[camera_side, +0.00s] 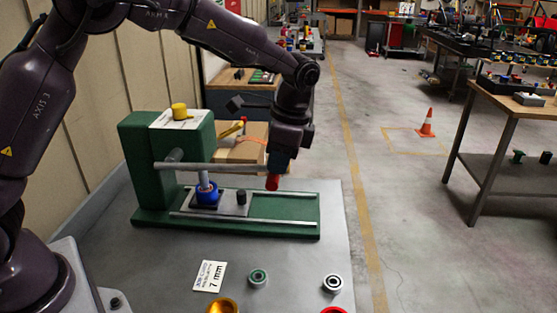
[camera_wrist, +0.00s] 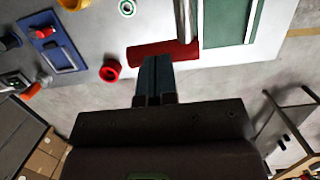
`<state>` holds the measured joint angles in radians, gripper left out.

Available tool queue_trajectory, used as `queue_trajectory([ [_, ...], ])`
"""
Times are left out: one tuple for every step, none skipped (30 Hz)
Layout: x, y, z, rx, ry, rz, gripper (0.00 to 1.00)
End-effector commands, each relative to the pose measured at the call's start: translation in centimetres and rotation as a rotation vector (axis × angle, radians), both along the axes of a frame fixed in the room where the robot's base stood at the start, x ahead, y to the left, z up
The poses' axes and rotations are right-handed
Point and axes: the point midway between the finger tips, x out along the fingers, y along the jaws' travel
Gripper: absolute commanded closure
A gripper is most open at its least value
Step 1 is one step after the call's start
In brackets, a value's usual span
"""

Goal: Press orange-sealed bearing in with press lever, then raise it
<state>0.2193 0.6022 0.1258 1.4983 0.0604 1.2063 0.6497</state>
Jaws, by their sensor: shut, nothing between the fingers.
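The green press (camera_side: 150,165) stands on the grey bench in the side view. Its grey lever bar (camera_side: 225,168) lies about level and ends in a red handle (camera_side: 272,183). My gripper (camera_side: 277,165) is shut and empty, with its fingertips right at the handle; I cannot tell whether they touch. In the wrist view, the shut fingers (camera_wrist: 153,62) reach to the red handle (camera_wrist: 165,50). A blue housing (camera_side: 207,195) sits on the press bed beneath the grey ram (camera_side: 204,178). The orange-sealed bearing is hard to make out; a small orange-tinted patch shows at the housing's top.
A green-sealed bearing (camera_side: 258,277) and a white-ringed one (camera_side: 332,283) lie on the front of the bench, beside a "7 mm" card (camera_side: 210,276).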

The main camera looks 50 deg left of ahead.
Motion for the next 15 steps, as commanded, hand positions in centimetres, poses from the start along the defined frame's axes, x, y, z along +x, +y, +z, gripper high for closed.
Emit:
queue_trajectory([
  [0.0,0.0,0.0,0.0,0.0,0.0,1.0],
  [0.0,0.0,0.0,0.0,0.0,0.0,1.0],
  [0.0,0.0,0.0,0.0,0.0,0.0,1.0],
  [0.0,0.0,0.0,0.0,0.0,0.0,1.0],
  [0.0,0.0,0.0,0.0,0.0,0.0,1.0],
  [0.0,0.0,0.0,0.0,0.0,0.0,1.0],
  [0.0,0.0,0.0,0.001,0.001,0.0,1.0],
  [0.0,0.0,-0.2,0.004,0.004,0.0,1.0],
  [0.1,-0.1,-0.5,0.013,0.013,-0.001,1.0],
  [0.1,-0.1,-0.8,0.021,0.022,-0.003,1.0],
  [0.2,-0.2,-1.2,0.033,0.035,-0.003,1.0],
  [0.2,-0.2,-1.8,0.049,0.053,-0.002,1.0],
  [0.2,-0.2,-2.2,0.061,0.063,-0.003,1.0],
  [0.3,-0.3,-2.6,0.072,0.075,-0.003,1.0],
  [0.3,-0.3,-3.0,0.085,0.088,-0.002,1.0],
])
